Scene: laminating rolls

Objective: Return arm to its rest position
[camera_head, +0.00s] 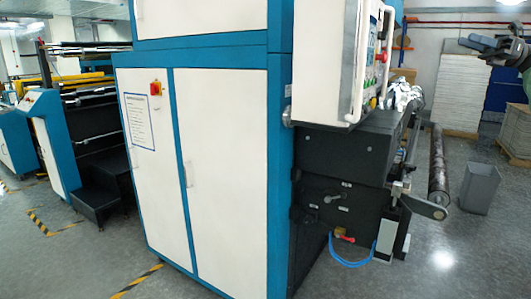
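My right gripper (468,42) is at the upper right, dark grey, pointing left, with part of my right arm (525,52) behind it at the picture's edge. It is raised in the air, apart from the machine, in front of the far wall and white panels. It is small and dark here, so I cannot tell whether its fingers are open or shut. I see no roll in it. My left arm and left gripper are not in view.
A large white and blue machine cabinet (220,170) fills the middle. Its control panel (330,60) juts out right. Stacked boards (515,130) are at the right edge. Grey floor (450,255) is clear at lower right.

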